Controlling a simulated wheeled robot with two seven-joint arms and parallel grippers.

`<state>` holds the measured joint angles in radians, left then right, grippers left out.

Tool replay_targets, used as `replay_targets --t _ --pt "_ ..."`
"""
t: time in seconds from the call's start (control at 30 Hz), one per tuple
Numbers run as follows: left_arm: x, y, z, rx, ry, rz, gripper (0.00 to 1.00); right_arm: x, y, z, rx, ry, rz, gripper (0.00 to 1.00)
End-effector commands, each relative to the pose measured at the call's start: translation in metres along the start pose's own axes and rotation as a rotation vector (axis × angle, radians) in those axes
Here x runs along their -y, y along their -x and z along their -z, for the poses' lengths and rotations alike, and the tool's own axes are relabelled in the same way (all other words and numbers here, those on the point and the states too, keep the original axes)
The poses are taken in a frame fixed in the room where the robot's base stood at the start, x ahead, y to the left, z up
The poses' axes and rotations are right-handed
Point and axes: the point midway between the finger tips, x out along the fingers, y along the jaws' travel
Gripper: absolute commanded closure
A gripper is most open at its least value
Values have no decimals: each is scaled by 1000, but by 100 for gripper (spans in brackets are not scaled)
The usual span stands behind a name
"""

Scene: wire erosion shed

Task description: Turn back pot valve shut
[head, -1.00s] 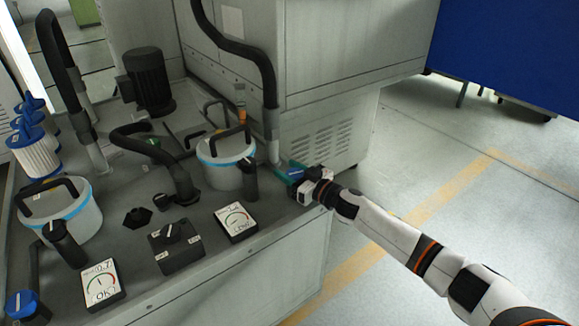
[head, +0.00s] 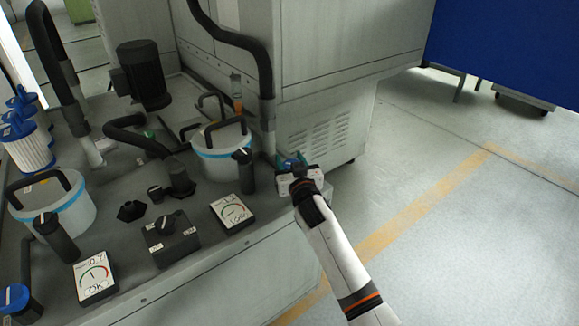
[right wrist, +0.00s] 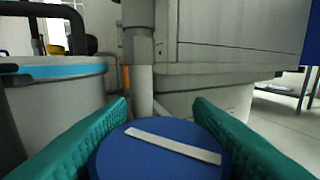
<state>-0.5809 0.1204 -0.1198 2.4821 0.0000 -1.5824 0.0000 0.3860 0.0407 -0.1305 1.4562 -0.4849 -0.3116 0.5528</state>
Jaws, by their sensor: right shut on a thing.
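My right gripper (head: 291,163) is at the right edge of the machine deck, beside the back pot (head: 222,165), a white pot with a blue band and a black handle. In the right wrist view, its teal fingers (right wrist: 161,112) stand on both sides of a round blue valve knob (right wrist: 158,158) and are shut on it. The knob's white bar runs nearly across the picture, slightly down to the right. In the head view my gripper mostly hides the knob. The back pot also shows in the right wrist view (right wrist: 58,102). My left gripper is out of view.
A gauge reading OK (head: 96,277) and another blue knob (head: 14,299) are near the front pot (head: 75,215). A black switch box (head: 171,243) stands between the gauges. Floor at right is clear.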

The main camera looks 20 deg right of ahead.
Motion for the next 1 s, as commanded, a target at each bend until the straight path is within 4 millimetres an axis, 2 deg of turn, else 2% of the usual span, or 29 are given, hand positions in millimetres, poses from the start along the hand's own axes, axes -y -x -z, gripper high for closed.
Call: replay_targets --t 0.2,0.77,0.8,0.9,1.0 --pt "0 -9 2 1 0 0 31 1 0 2 0 -1 51 76" --pt "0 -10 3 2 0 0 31 2 0 0 1 2 68 76" --pt "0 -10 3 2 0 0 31 2 0 0 1 2 68 47" --pt "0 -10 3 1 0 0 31 2 0 -1 1 2 68 31" --pt "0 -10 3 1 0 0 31 1 0 -1 1 1 68 31"
